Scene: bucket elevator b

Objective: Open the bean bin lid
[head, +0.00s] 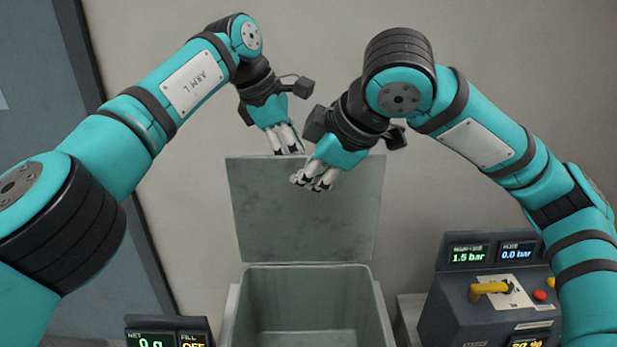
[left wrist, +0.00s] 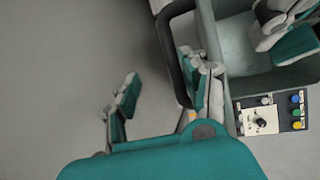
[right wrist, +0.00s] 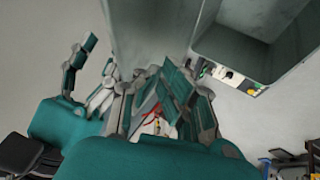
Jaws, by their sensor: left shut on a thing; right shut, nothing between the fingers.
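The bean bin (head: 307,280) is a grey-green box with its inside showing. Its flat lid (head: 303,215) stands upright at the back, swung up off the mouth. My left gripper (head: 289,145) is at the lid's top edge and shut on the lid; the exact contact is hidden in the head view. A dark loop beside the lid shows near one of its fingers (left wrist: 165,105) in the left wrist view. My right gripper (head: 314,182) is shut and empty in front of the lid's upper inner face. It also shows in the right wrist view (right wrist: 150,85).
A dark control box (head: 490,300) with a yellow handle (head: 488,290), a red button and pressure displays stands right of the bin. A net-weight display (head: 167,332) is at the lower left. A plain wall (head: 520,100) stands behind; a grey door is at left.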

